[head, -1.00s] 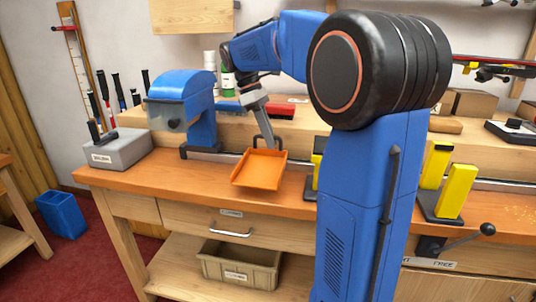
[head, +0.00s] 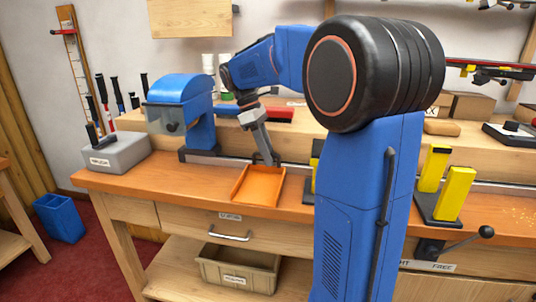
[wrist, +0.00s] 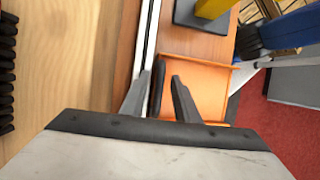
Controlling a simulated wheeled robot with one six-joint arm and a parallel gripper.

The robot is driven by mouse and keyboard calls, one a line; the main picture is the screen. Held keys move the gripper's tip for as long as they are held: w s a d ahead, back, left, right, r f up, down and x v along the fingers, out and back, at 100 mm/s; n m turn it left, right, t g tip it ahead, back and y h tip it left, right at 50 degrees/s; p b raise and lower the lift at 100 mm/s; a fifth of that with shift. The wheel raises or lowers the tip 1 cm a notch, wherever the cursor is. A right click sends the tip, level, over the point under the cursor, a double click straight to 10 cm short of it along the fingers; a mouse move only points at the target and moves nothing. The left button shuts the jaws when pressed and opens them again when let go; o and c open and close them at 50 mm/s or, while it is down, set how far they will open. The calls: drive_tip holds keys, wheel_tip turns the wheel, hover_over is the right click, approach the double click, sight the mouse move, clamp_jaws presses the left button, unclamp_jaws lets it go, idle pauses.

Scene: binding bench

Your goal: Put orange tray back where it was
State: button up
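The orange tray (head: 258,187) lies about level on the orange bench top (head: 130,182), close to its front edge. In the wrist view the tray (wrist: 205,75) shows beyond the fingers, with a dark upright handle (wrist: 157,90) at its near side. My gripper (head: 272,160) is at the back right edge of the tray. In the wrist view my gripper (wrist: 159,78) has one finger on each side of the handle, with a narrow gap showing on both sides. The lower fingertips are hard to make out in the head view.
A blue machine (head: 185,105) stands left of the tray, with a grey block (head: 115,152) of tools beyond it. Yellow posts (head: 455,193) stand at the right. A metal rail runs behind the tray. A labelled bin (head: 240,268) sits on the shelf below.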

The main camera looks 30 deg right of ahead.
drive_tip(key=shift+w+r, duration=0.1)
drive_tip(key=shift+r, duration=0.05)
drive_tip(key=v, duration=1.1)
drive_tip(key=shift+r, duration=0.35)
drive_tip(key=shift+a, duration=0.15)
